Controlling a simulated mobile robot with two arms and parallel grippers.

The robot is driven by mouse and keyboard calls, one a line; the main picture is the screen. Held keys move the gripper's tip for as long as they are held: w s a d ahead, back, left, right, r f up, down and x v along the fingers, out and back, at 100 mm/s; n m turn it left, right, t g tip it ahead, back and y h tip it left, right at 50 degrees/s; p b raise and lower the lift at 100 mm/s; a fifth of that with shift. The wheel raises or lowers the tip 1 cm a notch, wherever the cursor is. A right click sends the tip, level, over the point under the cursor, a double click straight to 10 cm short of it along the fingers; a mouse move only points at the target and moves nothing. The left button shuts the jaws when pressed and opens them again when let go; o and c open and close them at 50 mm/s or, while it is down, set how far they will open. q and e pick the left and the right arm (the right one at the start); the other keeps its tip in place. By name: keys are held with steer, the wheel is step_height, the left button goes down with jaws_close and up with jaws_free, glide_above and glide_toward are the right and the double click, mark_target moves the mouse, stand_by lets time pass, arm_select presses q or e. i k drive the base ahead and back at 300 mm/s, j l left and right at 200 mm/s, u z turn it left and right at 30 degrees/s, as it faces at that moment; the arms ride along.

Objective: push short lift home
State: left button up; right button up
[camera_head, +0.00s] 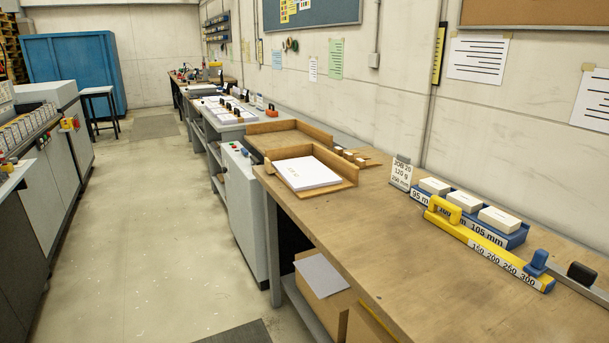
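A white stack of paper (302,174) with small print on top lies in a wooden corner tray (341,161) on the near bench. I cannot tell whether its edges touch the tray walls. A second, empty-looking wooden tray (270,137) sits behind it. A yellow gauge bar (490,247) marked 150, 200, 250, 300 lies at the right, with a yellow handle (444,209) and a blue slider (538,263). White blocks (499,219) sit in a blue holder (516,236) behind it, marked 95 and 105 mm. Neither of my grippers is in view.
A job card (401,173) stands beside the blue holder. A black knob (581,273) is at the far right. Small wooden pieces (356,157) lie by the wall. The bench top (400,270) is clear in front. A grey cabinet (244,205) adjoins its left end; the floor aisle is open.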

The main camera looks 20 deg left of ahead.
mark_target(306, 173)
steer(key=i+j, duration=0.3)
steer(key=j, duration=0.15)
steer(key=i+j+z, duration=0.1)
steer(key=i+j, duration=0.55)
steer(key=j, duration=0.2)
steer(key=i+j, duration=0.3)
steer(key=j, duration=0.15)
steer(key=i+j+z, duration=0.1)
steer(key=i+j, duration=0.2)
steer(key=j, duration=0.15)
steer(key=i+j, duration=0.3)
steer(key=j, duration=0.15)
